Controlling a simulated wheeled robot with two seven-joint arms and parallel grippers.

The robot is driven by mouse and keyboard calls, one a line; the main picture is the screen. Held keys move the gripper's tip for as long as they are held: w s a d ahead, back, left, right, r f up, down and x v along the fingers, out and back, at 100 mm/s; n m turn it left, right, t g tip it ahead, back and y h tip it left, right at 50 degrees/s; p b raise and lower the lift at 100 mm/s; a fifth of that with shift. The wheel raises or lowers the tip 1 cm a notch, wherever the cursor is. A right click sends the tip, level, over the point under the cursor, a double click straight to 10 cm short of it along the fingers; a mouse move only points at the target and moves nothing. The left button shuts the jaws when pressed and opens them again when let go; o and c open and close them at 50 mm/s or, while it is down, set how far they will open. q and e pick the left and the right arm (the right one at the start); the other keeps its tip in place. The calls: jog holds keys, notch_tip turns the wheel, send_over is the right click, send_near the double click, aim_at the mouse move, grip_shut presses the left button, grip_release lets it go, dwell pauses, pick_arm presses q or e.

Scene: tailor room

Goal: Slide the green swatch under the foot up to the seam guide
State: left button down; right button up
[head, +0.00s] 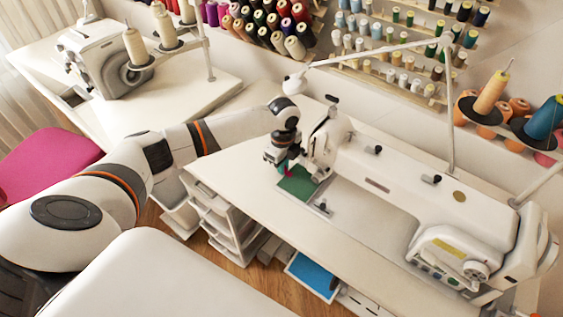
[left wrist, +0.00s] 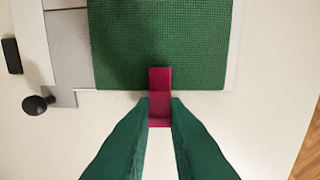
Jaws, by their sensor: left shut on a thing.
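The green swatch (head: 298,184) lies flat on the white table beside the machine's needle end. In the left wrist view the swatch (left wrist: 160,45) fills the top middle, with a crimson tab (left wrist: 160,79) on its near edge. My left gripper (head: 283,168) is at the swatch; in the left wrist view its green fingers (left wrist: 161,106) are shut on the tab. A grey metal plate with a black knob (left wrist: 38,104) sits left of the swatch there; it may be the seam guide. The foot (head: 311,172) is small and partly hidden in the head view.
The white sewing machine (head: 400,200) stretches right from the swatch. A serger (head: 105,60) stands on the back left table. White drawers (head: 215,215) stand below the table edge. The tabletop left of the swatch is clear.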

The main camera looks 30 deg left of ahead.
pick_arm(q)
jog(key=c, duration=1.3)
grip_release()
jog(key=shift+c, duration=0.2)
notch_tip(320, 180, up, 12)
jog(key=shift+f, duration=0.1)
